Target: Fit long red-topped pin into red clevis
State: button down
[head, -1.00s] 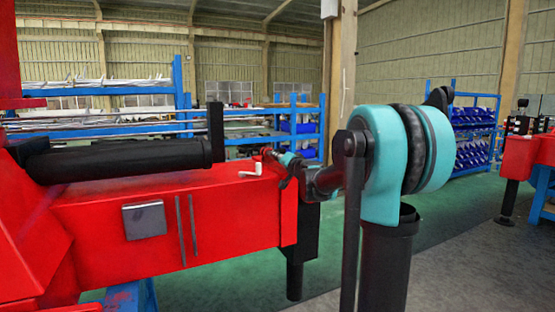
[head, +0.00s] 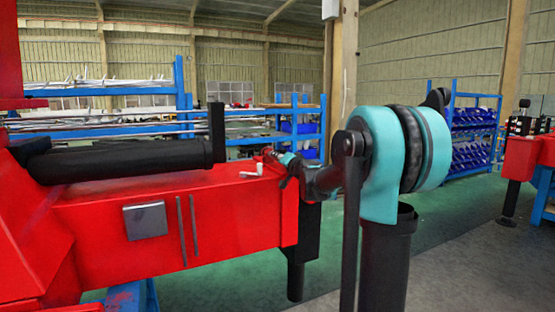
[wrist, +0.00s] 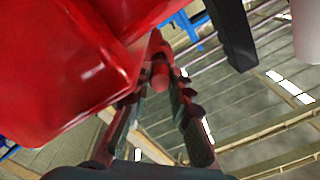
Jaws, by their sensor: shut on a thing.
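My gripper (head: 278,158) is above the far right end of the red crane beam (head: 240,222) in the head view, small and partly hidden by my own arm. In the wrist view, my gripper (wrist: 160,84) is shut on the red-topped pin (wrist: 157,66), whose red rounded part shows between the fingertips. The pin's lower end cannot be made out. A large red body (wrist: 75,75) fills the left of the wrist view, close beside the fingers. I cannot tell the red clevis apart from the rest of the red structure, nor whether the pin touches it.
A small white bent piece (head: 252,170) lies on the beam's top near the gripper. A black cylinder (head: 120,160) lies along the beam, with a black upright plate (head: 216,132) at its end. Blue racks (head: 472,135) stand behind.

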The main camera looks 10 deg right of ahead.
jog(key=shift+x, duration=1.7)
jog(key=c, duration=1.3)
grip_release()
jog(key=shift+v, duration=2.5)
